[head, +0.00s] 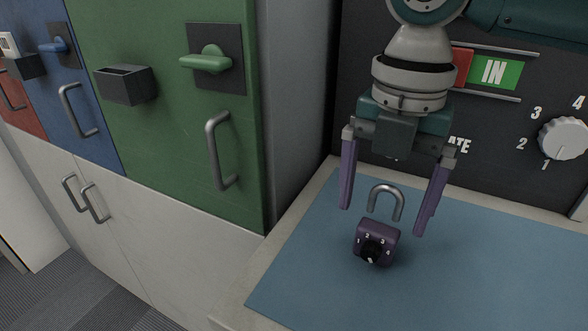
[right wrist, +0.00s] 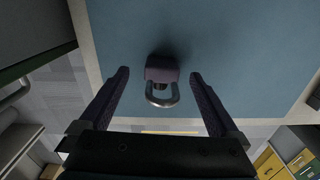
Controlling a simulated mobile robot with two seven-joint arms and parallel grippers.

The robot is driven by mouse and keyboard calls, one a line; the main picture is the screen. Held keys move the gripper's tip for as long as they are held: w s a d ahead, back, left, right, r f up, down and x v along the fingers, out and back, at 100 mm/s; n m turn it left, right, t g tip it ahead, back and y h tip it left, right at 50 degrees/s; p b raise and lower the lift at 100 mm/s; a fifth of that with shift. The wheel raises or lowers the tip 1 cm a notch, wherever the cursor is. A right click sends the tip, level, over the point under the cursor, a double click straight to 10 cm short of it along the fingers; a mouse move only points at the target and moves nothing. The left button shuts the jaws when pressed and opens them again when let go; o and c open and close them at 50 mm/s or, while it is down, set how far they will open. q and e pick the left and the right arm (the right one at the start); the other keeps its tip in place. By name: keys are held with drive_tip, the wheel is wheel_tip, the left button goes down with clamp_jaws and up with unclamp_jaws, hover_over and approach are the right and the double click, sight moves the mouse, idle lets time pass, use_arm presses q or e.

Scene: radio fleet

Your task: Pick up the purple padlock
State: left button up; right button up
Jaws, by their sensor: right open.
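The purple padlock (head: 377,243) stands on the blue mat (head: 320,270), with a numbered black dial on its front and its grey shackle up. The shackle looks raised, with one end apart from the body. My right gripper (head: 384,222) is open, pointing down over the padlock, with one purple finger on each side of the shackle. In the right wrist view, the padlock (right wrist: 161,72) lies between and just beyond the fingertips of the open gripper (right wrist: 158,75); neither finger appears to touch it. My left gripper is not in view.
A black panel with a red and green IN slider (head: 495,72) and a white knob (head: 563,138) stands behind the mat. Green (head: 160,150) and blue cabinet doors with handles stand at the left. The mat right of the padlock is clear.

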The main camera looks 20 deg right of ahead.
sight(381, 224)
wheel_tip(381, 224, down, 4)
drive_tip(key=shift+s+d+r, duration=0.1)
drive_tip(key=shift+s, duration=0.05)
clamp_jaws()
idle(0.7)
drive_tip(key=shift+r, duration=0.1)
